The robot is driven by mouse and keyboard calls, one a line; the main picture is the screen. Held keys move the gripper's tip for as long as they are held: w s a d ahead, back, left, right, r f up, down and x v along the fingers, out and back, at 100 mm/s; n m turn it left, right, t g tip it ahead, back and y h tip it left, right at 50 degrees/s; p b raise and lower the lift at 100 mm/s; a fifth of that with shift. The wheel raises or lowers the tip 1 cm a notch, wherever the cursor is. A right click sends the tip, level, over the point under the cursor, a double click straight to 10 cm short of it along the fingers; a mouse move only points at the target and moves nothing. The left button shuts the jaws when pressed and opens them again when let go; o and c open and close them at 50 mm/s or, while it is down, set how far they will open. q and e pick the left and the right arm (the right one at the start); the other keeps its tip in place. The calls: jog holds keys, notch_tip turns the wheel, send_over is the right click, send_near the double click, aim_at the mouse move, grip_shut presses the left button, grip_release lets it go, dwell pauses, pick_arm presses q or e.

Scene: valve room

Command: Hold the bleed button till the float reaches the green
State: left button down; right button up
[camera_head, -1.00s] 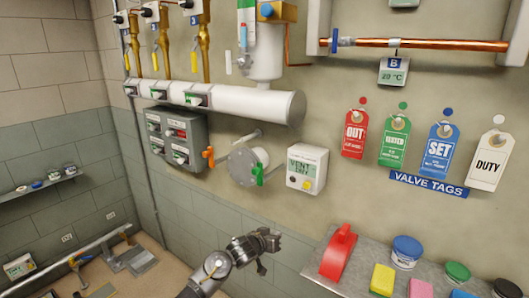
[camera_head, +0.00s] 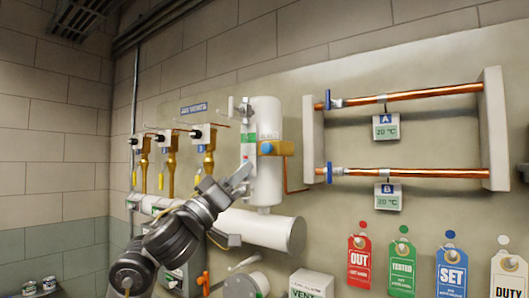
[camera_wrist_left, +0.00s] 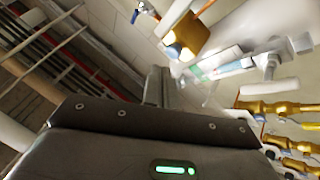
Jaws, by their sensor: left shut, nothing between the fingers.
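The white vessel (camera_head: 266,185) stands on the wall above a white pipe. A brass block (camera_head: 284,148) with a round blue button (camera_head: 266,148) sits on its front; the block also shows in the left wrist view (camera_wrist_left: 190,37). A sight tube with a green band (camera_head: 248,138) runs down the vessel's left side, with a small red mark, probably the float, just below the green. My left gripper (camera_head: 241,177) is shut and empty, raised just left of the vessel and below the button. It appears apart from the button. My right gripper is not in view.
Brass valves with yellow handles (camera_head: 171,176) stand left of my left arm. Two copper pipes (camera_head: 430,173) with blue handles and displays are at right. Hanging valve tags (camera_head: 402,255) are below them.

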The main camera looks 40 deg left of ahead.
aim_at(267, 148)
pick_arm(q)
jog(key=s+r+m+h, duration=0.1)
jog(key=s+r+h, duration=0.1)
jog(key=s+r, duration=0.2)
jog(key=shift+s+r, duration=0.15)
jog(key=shift+r, duration=0.25)
jog(key=shift+a, duration=0.1)
jog(key=w, duration=0.9)
jog(key=shift+a, duration=0.1)
dwell(1.8)
jog(key=shift+w, duration=0.4)
jog(key=shift+w, duration=0.45)
dwell(3.4)
